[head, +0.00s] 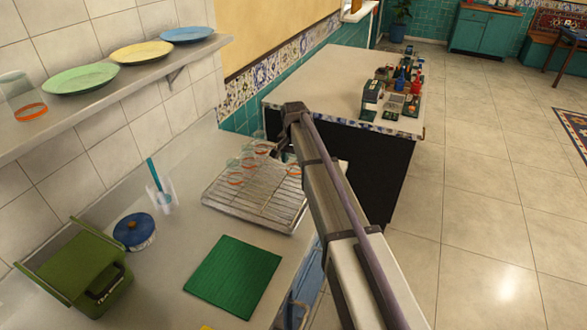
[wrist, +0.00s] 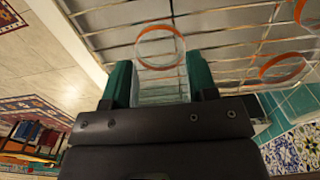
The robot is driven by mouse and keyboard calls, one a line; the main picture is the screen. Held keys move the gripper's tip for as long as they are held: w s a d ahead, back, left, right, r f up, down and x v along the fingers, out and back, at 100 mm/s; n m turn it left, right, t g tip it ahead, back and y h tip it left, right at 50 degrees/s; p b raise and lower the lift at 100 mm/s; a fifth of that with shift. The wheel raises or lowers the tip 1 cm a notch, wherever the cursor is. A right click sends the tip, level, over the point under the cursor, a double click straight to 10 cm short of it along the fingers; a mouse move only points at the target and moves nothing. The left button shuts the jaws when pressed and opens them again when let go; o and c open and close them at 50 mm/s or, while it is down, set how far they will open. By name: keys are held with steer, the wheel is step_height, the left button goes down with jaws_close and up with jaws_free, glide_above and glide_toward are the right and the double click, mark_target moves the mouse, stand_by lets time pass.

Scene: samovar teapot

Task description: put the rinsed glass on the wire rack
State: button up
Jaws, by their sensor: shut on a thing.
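In the wrist view my gripper (wrist: 160,78) has its two teal fingers on either side of a clear glass with an orange band (wrist: 160,92), shut on it. The wire rack (wrist: 225,35) lies beyond the glass; whether the glass touches its wires I cannot tell. In the head view the wire rack (head: 255,206) sits on the counter, and my arm reaches over its right side. My fingers are mostly hidden there. A glass with an orange band (head: 293,169) shows beside my arm, probably the held one.
Several other orange-banded glasses (head: 236,176) stand toward the rack's back left. The rack's front is bare. A green mat (head: 234,276), a blue-lidded pot (head: 134,232), a clear holder (head: 162,196) and a green box (head: 78,270) are on the counter. A wall shelf (head: 110,95) holds plates.

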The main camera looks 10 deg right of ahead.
steer(key=shift+c, duration=0.3)
steer(key=shift+f, duration=0.25)
steer(key=o, duration=0.9)
steer(key=shift+r, duration=0.1)
step_height(320, 180, up, 13)
steer(key=p, duration=1.2)
steer(key=shift+p, duration=0.4)
steer(key=shift+s+f, duration=0.1)
steer(key=shift+f, duration=0.15)
steer(key=shift+s+f+n+b, duration=0.25)
steer(key=shift+s+n, duration=0.9)
steer(key=shift+s, duration=4.25)
steer(key=shift+s+f+n+b, duration=0.25)
steer(key=shift+s+n, duration=0.95)
steer(key=shift+s, duration=4.25)
steer(key=shift+s+f+n+b, duration=0.2)
steer(key=shift+s+n, duration=0.95)
steer(key=shift+s, duration=4.25)
